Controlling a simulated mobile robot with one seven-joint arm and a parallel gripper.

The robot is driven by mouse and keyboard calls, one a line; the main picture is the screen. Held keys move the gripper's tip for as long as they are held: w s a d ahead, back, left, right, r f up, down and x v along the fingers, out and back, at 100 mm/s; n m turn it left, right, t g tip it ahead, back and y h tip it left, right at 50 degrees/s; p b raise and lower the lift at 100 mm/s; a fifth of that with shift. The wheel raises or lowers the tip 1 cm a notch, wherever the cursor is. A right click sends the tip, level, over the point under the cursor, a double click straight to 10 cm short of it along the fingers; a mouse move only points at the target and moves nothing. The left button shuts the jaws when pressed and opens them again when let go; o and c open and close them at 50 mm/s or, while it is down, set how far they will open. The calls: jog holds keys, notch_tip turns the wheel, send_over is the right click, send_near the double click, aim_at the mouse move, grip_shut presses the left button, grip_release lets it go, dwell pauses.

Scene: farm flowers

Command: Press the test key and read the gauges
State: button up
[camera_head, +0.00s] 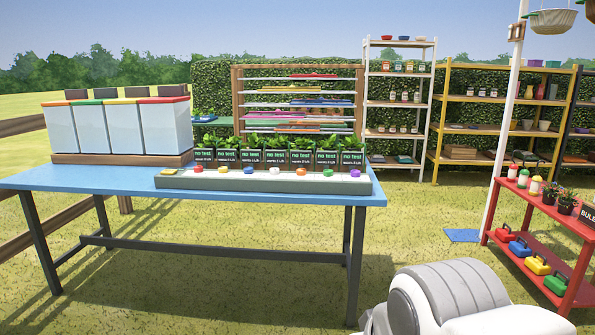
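Several dark pots with green plants stand in a row on the blue table (110,181). Each pot has a dark panel, such as the leftmost panel (205,156) and the rightmost panel (352,159), reading "no test" above a smaller line too small to read surely. A flat yellow piece (169,172) sits at the strip's left end. Which one is the test key I cannot tell. My gripper is not in view.
Pale bins with coloured lids (122,128) stand on a wooden base at the table's left. A red rack (535,262) with bottles, plants and coloured boxes stands right. Shelves (400,95) line the hedge behind.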

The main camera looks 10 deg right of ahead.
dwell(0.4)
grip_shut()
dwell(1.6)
